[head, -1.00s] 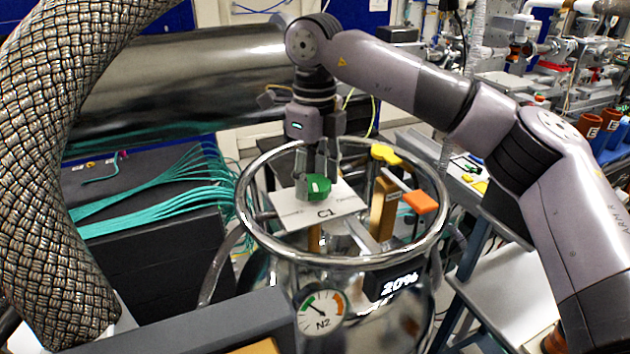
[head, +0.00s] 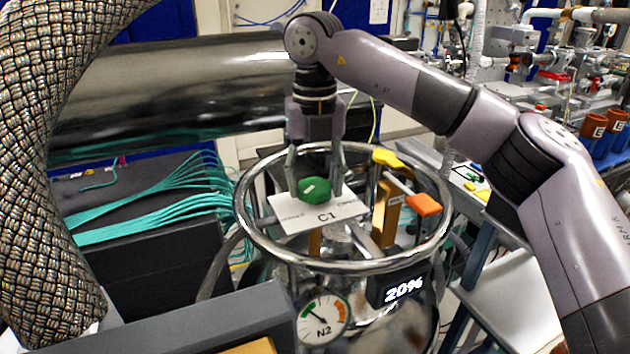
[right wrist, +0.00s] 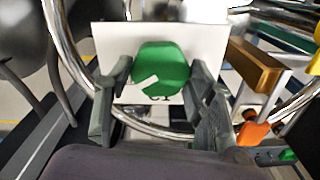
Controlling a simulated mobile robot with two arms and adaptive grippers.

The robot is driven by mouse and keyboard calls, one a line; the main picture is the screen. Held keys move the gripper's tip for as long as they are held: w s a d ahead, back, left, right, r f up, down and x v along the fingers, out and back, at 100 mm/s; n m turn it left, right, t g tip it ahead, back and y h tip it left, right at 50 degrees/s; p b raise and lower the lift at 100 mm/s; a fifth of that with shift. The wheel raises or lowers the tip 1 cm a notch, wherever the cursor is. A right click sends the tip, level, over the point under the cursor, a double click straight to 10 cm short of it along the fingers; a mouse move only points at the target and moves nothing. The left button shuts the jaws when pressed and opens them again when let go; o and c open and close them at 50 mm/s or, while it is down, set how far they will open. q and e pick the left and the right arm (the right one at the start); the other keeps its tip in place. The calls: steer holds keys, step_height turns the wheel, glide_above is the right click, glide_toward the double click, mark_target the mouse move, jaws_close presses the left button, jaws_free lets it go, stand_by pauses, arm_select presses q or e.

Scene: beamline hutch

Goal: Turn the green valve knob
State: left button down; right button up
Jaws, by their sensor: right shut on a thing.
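The green valve knob (head: 314,190) sits on a white plate marked C1 (head: 292,218) inside the top ring of a shiny metal vessel. A short white mark shows on the knob. My right gripper (head: 318,192) comes down from above, its two fingers on the left and right sides of the knob and shut on it. In the right wrist view the knob (right wrist: 162,68) lies between the two fingers (right wrist: 162,90), its white mark slanting. My left gripper is in no view.
A metal ring (head: 440,225) surrounds the plate. Beside it are a yellow handle (head: 388,158) and an orange handle (head: 424,205). An N2 gauge (head: 322,318) and a 20% display (head: 402,289) are in front. A thick braided hose (head: 50,180) fills the left.

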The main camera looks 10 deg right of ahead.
mark_target(315, 186)
steer(key=shift+r, duration=0.1)
stand_by(0.3)
steer(key=o, duration=1.2)
steer(key=shift+c, duration=0.2)
step_height(315, 186, up, 12)
